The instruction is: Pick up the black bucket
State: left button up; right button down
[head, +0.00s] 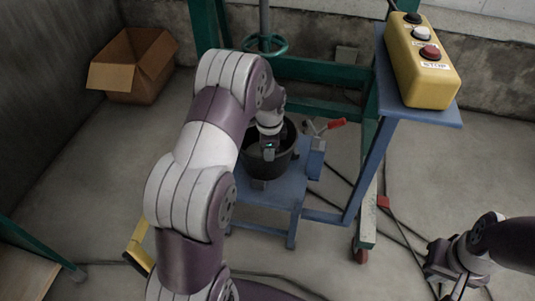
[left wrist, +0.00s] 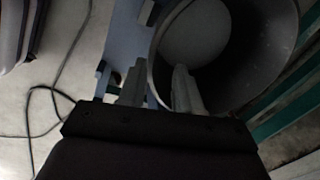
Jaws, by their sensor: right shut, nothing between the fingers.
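The black bucket (head: 283,163) stands upright on a blue stand (head: 262,196), partly hidden behind my left arm. In the left wrist view the bucket (left wrist: 262,62) opens toward the camera, with a grey round bottom or content inside. My left gripper (head: 266,158) is at the bucket's near rim. In the left wrist view its fingers (left wrist: 158,75) are apart, one outside the wall and one inside, with the rim between them. My right gripper (head: 455,290) is at the lower right, far from the bucket, shut and empty.
A yellow control box (head: 420,62) sits on a blue post platform right of the bucket. A green frame (head: 310,70) with a handwheel (head: 265,45) stands behind. A cardboard box (head: 132,65) is at the back left. Cables cross the floor (head: 330,190).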

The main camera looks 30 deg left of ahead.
aim_at(267, 166)
pick_arm(q)
jog(key=f+b, duration=0.1)
jog(key=f, duration=0.2)
jog(key=f+b, duration=0.2)
jog(key=f, duration=0.1)
jog(key=f+b, duration=0.1)
jog(key=f, duration=0.1)
jog(key=shift+w+a+f, duration=0.15)
jog(key=shift+a+f, duration=0.15)
jog(key=shift+f, duration=0.1)
jog(key=shift+r, duration=0.15)
grip_shut()
dwell(0.5)
jog(key=shift+w+r, duration=0.1)
